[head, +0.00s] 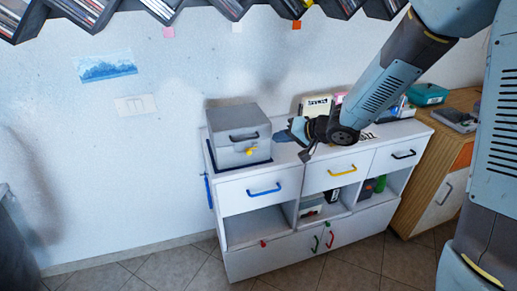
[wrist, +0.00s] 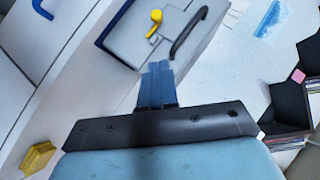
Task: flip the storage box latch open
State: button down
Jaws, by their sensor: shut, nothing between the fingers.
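The grey storage box (head: 237,138) stands on the left end of the white cabinet top, with its lid down. It has a dark handle and a yellow latch (head: 250,151) on its front. In the wrist view the box (wrist: 140,42) is at the top, with the yellow latch (wrist: 156,17) left of the dark handle (wrist: 189,32). My gripper (head: 283,135) is shut and empty, just right of the box, its tips pointing at it. In the wrist view the blue fingers (wrist: 157,72) are together, below the latch and apart from it in the picture.
The white cabinet (head: 290,222) has drawers with blue, yellow and black handles. Small boxes and cases stand on its top behind and right of my gripper. A wooden cabinet (head: 415,200) adjoins on the right. Disc shelves (head: 160,8) hang on the wall above.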

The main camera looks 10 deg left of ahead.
jog(key=shift+w+a+f, duration=0.15)
jog(key=shift+a+f, duration=1.3)
jog(key=shift+a, duration=0.3)
jog(key=shift+w+a+f, duration=0.1)
jog(key=shift+a+f, duration=1.35)
jog(key=shift+a, duration=0.3)
